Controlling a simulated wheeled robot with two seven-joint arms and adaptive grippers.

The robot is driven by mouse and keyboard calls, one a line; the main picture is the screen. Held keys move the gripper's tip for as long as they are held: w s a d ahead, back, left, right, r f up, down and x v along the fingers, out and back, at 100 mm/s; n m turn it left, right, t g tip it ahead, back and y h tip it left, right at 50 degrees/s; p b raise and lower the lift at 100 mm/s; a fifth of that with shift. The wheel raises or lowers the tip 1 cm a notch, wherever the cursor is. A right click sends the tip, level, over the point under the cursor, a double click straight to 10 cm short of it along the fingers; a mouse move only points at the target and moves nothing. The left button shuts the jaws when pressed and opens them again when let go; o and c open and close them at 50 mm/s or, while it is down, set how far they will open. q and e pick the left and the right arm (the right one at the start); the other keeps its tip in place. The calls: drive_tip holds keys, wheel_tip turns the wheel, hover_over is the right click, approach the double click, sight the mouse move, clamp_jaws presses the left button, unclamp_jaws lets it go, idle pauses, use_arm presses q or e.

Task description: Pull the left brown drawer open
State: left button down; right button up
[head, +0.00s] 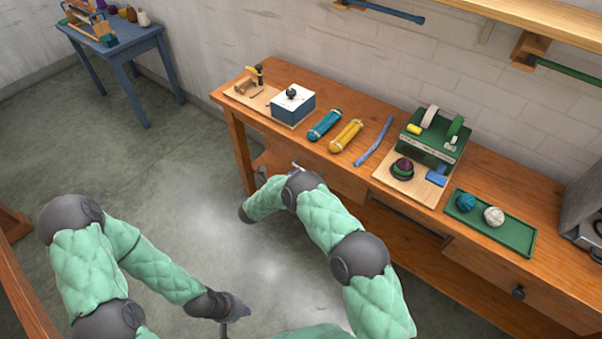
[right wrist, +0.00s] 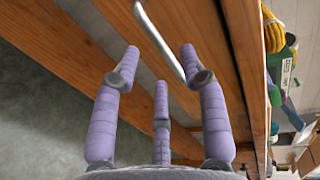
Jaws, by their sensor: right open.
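The left brown drawer (head: 342,180) is in the front of the wooden workbench, partly hidden behind my right arm. Its pale metal bar handle (right wrist: 158,40) shows in the right wrist view, running slantwise across the wood. My right gripper (right wrist: 160,62) has its purple fingers spread open, with the handle between and just beyond the two upper fingertips; I cannot tell whether they touch. I cannot tell how far the drawer stands out. My left gripper (head: 234,308) hangs low over the floor, away from the bench; its fingers are too small to read.
On the workbench (head: 480,170) stand a white-and-blue box (head: 293,104), teal (head: 324,125) and yellow (head: 346,135) skeins, a green holder (head: 432,140) and a green tray (head: 490,222) with two balls. A drawer with a dark knob (head: 518,292) is at right. Floor before the bench is clear.

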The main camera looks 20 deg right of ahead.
drive_tip(key=shift+b+x, duration=0.65)
drive_tip(key=shift+x, duration=2.05)
drive_tip(key=shift+c, duration=0.3)
clamp_jaws()
